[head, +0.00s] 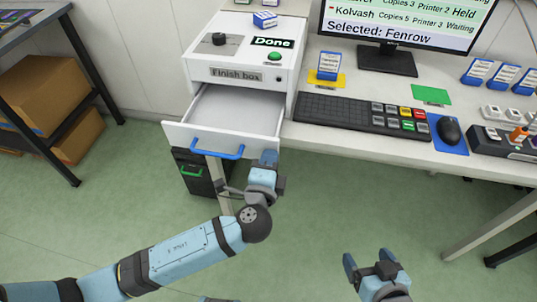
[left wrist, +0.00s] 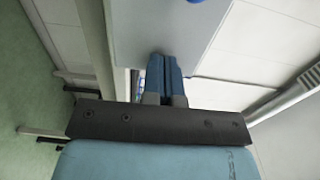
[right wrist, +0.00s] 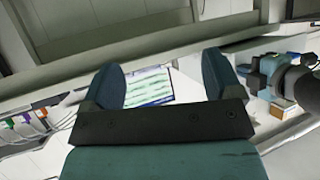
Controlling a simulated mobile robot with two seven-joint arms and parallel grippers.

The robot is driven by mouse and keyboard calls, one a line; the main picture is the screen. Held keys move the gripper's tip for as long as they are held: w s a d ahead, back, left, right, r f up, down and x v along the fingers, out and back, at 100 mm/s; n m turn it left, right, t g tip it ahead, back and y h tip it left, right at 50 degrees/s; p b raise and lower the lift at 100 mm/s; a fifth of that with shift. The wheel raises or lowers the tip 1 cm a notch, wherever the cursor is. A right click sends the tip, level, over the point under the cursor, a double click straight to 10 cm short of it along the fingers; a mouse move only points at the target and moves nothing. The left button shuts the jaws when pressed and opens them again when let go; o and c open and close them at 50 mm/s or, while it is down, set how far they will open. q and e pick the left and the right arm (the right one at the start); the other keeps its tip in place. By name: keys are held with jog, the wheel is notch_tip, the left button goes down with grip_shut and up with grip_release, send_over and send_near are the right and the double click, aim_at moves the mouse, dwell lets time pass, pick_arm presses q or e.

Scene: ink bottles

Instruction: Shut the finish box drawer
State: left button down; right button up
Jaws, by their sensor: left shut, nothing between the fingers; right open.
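The white finish box (head: 240,55) stands at the back left of the desk. Its drawer (head: 225,125) is pulled well out and looks empty inside, with a blue handle (head: 217,148) on its front. My left gripper (head: 267,160) is shut and empty, in front of the drawer's right end, right of the handle. In the left wrist view its closed fingers (left wrist: 165,78) point at the pale drawer front (left wrist: 165,30); I cannot tell whether they touch. My right gripper (head: 368,262) is open and empty, low in front of the desk. Its spread fingers show in the right wrist view (right wrist: 165,82).
A keyboard (head: 360,113), a mouse (head: 449,130) and a monitor (head: 400,25) are on the desk right of the box. A small blue-white box (head: 328,66) stands on a yellow mat. A dark cabinet with a green handle (head: 193,170) is below the drawer.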

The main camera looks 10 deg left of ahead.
aim_at(281, 116)
pick_arm(q)
jog(key=shift+s, duration=0.1)
pick_arm(e)
jog(key=shift+s, duration=0.1)
pick_arm(q)
jog(key=w, duration=0.5)
jog(key=w+b, duration=0.1)
jog(key=w, duration=0.9)
jog(key=shift+w+d+b, duration=0.3)
jog(key=shift+w+b, duration=0.05)
jog(key=shift+b, duration=0.05)
jog(key=shift+w, duration=0.35)
jog(key=shift+a+r, duration=0.1)
jog(key=shift+r, duration=0.2)
pick_arm(e)
jog(key=shift+a+r, duration=0.1)
jog(key=shift+a, duration=0.1)
